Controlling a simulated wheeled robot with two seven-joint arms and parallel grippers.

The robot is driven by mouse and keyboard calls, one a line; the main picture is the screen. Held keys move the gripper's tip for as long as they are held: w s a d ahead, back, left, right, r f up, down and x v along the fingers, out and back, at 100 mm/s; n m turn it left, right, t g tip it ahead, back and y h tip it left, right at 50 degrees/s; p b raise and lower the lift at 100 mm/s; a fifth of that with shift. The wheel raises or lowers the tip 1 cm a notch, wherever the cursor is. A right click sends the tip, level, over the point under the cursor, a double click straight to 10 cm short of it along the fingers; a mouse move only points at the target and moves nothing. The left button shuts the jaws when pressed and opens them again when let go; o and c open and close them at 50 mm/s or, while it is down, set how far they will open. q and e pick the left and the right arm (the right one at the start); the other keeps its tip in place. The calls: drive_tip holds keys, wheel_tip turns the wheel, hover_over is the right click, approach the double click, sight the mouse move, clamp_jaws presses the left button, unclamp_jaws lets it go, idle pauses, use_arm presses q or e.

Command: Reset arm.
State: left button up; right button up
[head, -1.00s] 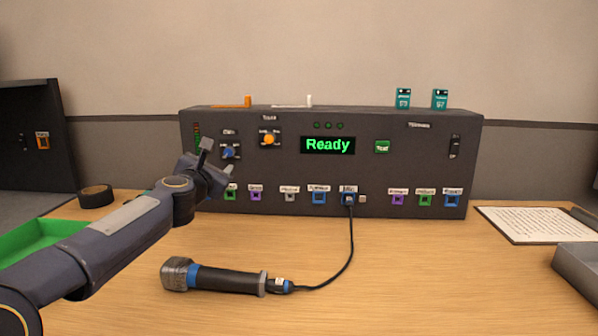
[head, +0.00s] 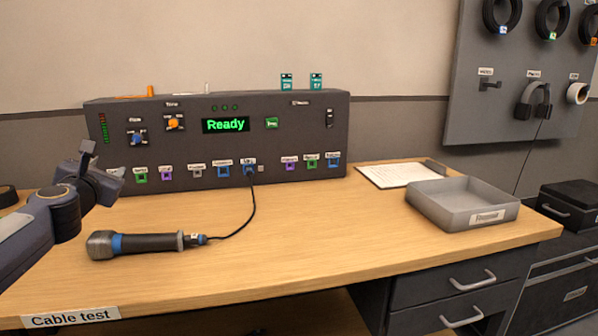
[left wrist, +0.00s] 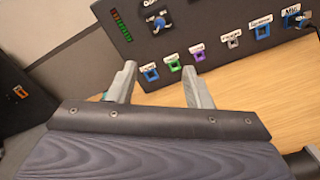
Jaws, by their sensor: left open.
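My left gripper (head: 103,162) is at the left of the head view, in front of the lower left corner of the dark console (head: 215,140). Its two fingers stand apart with nothing between them; they also show apart in the left wrist view (left wrist: 162,84), with the console's sockets beyond. The console display (head: 226,125) reads "Ready" in green. A blue knob (head: 136,138) and an orange knob (head: 174,124) sit on its left part, and a fader (head: 329,118) on its right. My right gripper is not in view.
A microphone (head: 140,244) lies on the table, its cable plugged into a blue socket (head: 250,170). A grey tray (head: 462,222) and a paper sheet (head: 395,175) lie at the right. The table's middle right is clear.

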use_arm(q)
drive_tip(key=s+d+f+m+g+h, duration=0.1)
drive_tip(key=s+d+f+m+h, duration=0.2)
drive_tip(key=s+d+m, duration=0.4)
drive_tip(key=s+d+f+m+g+h, duration=0.2)
drive_tip(key=s+d+f+m+h, duration=0.2)
drive_tip(key=s+d+m, duration=0.4)
drive_tip(key=s+d+f+m+g+h, duration=0.1)
drive_tip(key=s+d+f+m+g, duration=0.25)
drive_tip(key=s+f+m, duration=0.6)
drive_tip(key=s+d+f+m+g, duration=0.2)
drive_tip(key=s+f+m+g, duration=0.35)
drive_tip(key=s+f, duration=0.7)
wheel_tip(320, 180, up, 30)
drive_tip(key=s+m+p, duration=0.1)
drive_tip(key=p, duration=2.8)
drive_tip(key=shift+s+f, duration=0.15)
drive_tip(key=shift+f, duration=0.05)
